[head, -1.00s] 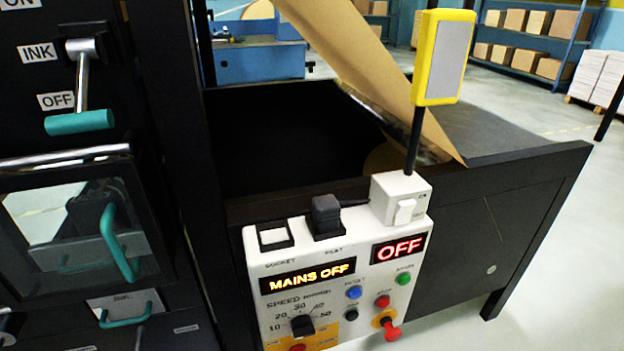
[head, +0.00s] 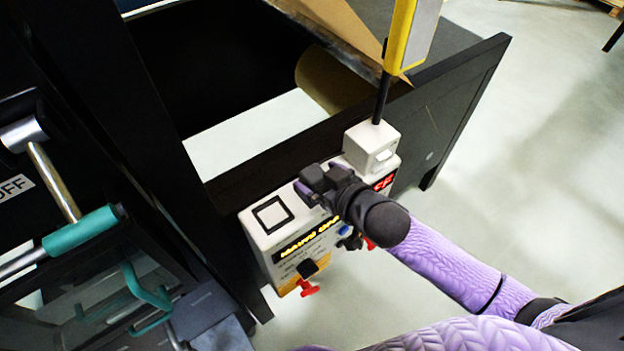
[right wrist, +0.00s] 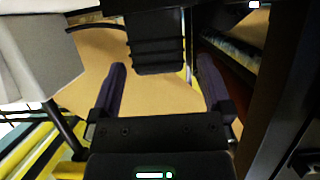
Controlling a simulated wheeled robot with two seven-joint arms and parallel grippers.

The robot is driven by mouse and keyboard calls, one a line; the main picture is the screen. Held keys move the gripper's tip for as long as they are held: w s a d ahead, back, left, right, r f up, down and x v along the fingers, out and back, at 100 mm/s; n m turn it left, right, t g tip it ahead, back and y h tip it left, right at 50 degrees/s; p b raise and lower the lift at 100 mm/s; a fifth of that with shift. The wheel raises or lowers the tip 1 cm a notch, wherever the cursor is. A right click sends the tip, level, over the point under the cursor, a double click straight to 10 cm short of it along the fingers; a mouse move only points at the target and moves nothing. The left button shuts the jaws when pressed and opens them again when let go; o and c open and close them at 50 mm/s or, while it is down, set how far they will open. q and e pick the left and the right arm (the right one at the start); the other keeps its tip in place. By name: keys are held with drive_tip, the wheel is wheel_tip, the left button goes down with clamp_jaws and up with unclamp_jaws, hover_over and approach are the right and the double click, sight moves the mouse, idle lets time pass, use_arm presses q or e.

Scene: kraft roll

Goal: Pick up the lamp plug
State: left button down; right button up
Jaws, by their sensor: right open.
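The lamp plug (right wrist: 157,48) is a black ribbed block. In the right wrist view it stands between the two fingers of my right gripper (right wrist: 161,64), with visible gaps on both sides. A thin black cord runs from near it toward a white box at the left. In the head view my right gripper (head: 318,184) is over the control panel's top and largely hides the plug. The gripper is open. The empty square socket (head: 271,214) is on the panel just left of the gripper. My left gripper is out of view.
The white switch box (head: 371,148) with the yellow lamp (head: 412,35) on its pole stands close behind my right gripper. The control panel (head: 260,240) has red knobs at its lower edge. Teal-handled levers (head: 80,232) are on the black machine at the left.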

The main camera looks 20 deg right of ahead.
drive_tip(key=shift+x, duration=1.1)
drive_tip(key=c, duration=0.7)
clamp_jaws()
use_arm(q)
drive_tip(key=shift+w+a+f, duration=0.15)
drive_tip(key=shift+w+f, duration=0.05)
